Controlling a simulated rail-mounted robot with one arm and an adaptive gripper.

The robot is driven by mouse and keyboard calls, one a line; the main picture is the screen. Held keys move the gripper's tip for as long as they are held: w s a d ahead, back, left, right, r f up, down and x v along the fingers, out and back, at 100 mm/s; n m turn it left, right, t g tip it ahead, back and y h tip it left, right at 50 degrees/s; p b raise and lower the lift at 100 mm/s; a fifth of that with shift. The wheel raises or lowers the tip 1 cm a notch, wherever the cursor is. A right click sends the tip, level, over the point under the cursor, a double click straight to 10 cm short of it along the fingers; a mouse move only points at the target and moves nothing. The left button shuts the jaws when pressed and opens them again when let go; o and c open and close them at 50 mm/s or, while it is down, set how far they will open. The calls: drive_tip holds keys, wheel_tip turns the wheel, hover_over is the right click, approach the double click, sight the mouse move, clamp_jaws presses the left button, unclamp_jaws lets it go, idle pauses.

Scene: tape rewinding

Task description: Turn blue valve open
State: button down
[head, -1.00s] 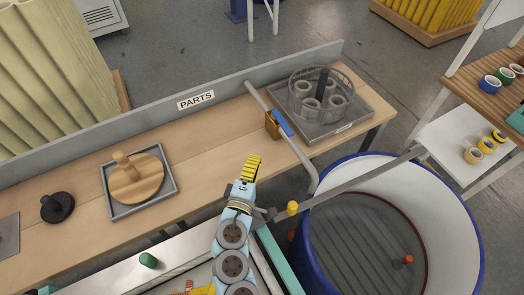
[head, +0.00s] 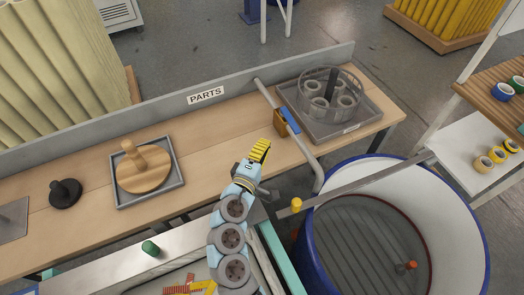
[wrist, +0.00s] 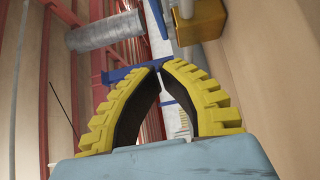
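The blue valve handle (head: 289,119) lies along the grey pipe, beside a brass-coloured valve body (head: 279,123), at the bench's right part. My gripper (head: 264,144) is just left of and nearer than the valve, apart from it in the head view. In the wrist view its yellow fingers (wrist: 160,67) bow outward and their tips meet, with nothing seen held between them. The brass body (wrist: 198,22) is at the upper right there.
The grey pipe (head: 305,150) bends toward a large blue-rimmed tub (head: 485,240) at the right. A grey tray (head: 355,127) with a wire basket stands behind the valve. A wooden knobbed disc (head: 143,172) sits in a tray at left. The bench between is clear.

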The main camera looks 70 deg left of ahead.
sight(290, 120)
drive_tip(key=w+a, duration=0.4)
drive_tip(key=w, duration=0.3)
drive_tip(key=shift+w+a+p, duration=0.2)
drive_tip(key=shift+w+p, duration=0.15)
drive_tip(key=shift+p, duration=0.05)
drive_tip(key=shift+a+r+p, duration=0.1)
drive_tip(key=shift+p, duration=0.2)
